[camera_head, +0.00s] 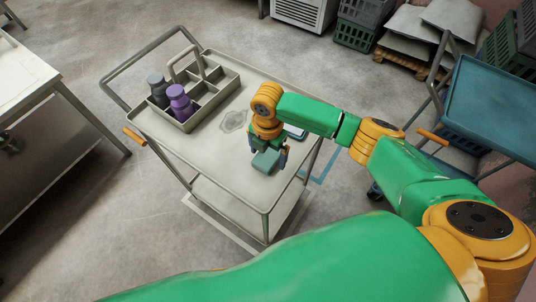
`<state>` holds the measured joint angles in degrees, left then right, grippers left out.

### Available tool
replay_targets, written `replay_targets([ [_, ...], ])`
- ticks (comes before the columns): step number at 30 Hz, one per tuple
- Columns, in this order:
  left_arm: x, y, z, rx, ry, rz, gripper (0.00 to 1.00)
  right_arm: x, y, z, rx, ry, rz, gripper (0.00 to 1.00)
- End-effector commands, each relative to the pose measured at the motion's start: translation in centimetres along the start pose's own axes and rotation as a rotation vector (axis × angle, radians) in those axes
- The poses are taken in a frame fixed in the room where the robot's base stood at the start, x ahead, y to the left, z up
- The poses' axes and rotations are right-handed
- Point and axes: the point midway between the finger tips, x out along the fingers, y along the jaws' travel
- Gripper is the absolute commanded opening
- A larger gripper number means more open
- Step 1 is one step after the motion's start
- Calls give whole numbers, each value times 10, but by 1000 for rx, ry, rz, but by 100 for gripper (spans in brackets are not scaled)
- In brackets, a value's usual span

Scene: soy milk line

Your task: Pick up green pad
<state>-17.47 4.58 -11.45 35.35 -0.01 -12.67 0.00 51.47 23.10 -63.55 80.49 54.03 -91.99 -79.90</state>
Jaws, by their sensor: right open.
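The green pad (265,161) lies on the top of the cart (215,168), near its right side. My right gripper (268,153) comes down over the pad from above, with its fingers around or just beside it. The right gripper is open; whether the fingers touch the pad cannot be told. The forearm and wrist hide part of the cart top behind the pad. My left gripper does not show.
A grey caddy (213,101) with a purple bottle (179,103) and a dark bottle (158,91) stands on the cart's far left. A small dark-edged item (296,132) lies partly behind my right arm. A blue cart (492,105) stands at right, a table (25,80) at left.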

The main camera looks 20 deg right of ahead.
Motion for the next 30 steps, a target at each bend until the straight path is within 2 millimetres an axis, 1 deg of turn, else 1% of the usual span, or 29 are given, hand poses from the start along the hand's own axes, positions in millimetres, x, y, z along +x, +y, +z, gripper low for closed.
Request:
replay_targets([
  [2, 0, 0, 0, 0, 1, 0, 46, 5, 0, 0, 0, 0, 1, 100],
  [7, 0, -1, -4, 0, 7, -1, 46, 6, 0, 0, 0, -1, 2, 100],
  [8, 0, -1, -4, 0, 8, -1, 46, 6, 0, 0, 0, -1, 2, 95],
  [9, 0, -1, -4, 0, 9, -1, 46, 6, 0, 0, 0, 0, 2, 84],
  [11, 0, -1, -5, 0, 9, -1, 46, 5, 0, 0, 0, 0, 2, 68],
  [12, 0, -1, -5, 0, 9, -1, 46, 5, 0, 0, 0, 0, 2, 57],
  [14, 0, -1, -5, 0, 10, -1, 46, 5, 0, 0, 0, 0, 2, 41],
  [15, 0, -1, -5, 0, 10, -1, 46, 5, 0, 0, 0, 0, 2, 30],
  [16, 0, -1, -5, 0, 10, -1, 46, 5, 0, 0, 0, 0, 2, 22],
  [22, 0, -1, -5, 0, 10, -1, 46, 5, 0, 0, 0, 0, 2, 21],
  [25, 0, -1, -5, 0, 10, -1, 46, 1, 1, 0, 0, 0, 3, 21],
  [28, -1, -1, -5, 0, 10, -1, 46, -12, 1, 0, 1, 0, 5, 21],
  [30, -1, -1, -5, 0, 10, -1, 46, -25, 1, 0, -1, -1, 5, 21],
])
